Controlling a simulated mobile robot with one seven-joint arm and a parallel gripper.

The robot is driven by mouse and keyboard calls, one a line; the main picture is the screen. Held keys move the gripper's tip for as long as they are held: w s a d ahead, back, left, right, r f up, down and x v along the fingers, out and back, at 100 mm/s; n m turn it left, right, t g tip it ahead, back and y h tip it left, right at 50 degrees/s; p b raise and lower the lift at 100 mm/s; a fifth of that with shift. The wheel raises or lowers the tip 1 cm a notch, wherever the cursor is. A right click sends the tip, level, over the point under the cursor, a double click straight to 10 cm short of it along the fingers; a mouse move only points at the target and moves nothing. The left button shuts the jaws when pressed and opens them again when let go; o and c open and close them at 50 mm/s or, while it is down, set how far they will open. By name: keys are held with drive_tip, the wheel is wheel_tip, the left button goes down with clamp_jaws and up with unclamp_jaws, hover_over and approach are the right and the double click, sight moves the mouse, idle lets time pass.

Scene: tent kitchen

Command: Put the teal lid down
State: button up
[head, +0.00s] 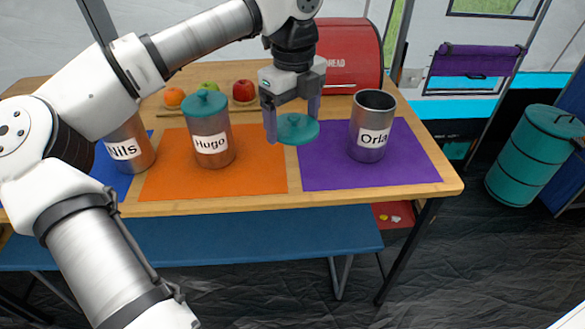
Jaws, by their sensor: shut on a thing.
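My gripper (291,123) is shut on a teal lid (298,128) and holds it over the table, between the orange mat (262,170) and the purple mat (418,165). It appears to be above the tabletop, though the exact height is hard to tell. The metal canister labelled Orla (370,140) stands upright on the purple mat with its top open, right of the lid. The canister labelled Hugo (209,145) stands on the orange mat with a teal lid on it. The canister labelled Nils (126,150) stands at the left, its top hidden behind my arm.
A red bread box (348,50) stands at the back of the wooden table (448,186). An orange, a green apple and a red apple (243,91) lie behind Hugo. A blue bench (200,238) runs along the front. The purple mat is clear around Orla.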

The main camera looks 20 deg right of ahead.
sight(293, 176)
wheel_tip(293, 176, down, 12)
drive_tip(key=shift+r+b, duration=0.2)
drive_tip(key=shift+b, duration=0.2)
drive_tip(key=shift+f, duration=0.15)
drive_tip(key=o, duration=0.8)
drive_tip(key=shift+o, duration=0.3)
wheel_tip(293, 176, up, 12)
drive_tip(key=shift+r+p, duration=0.2)
drive_tip(key=shift+p, duration=0.35)
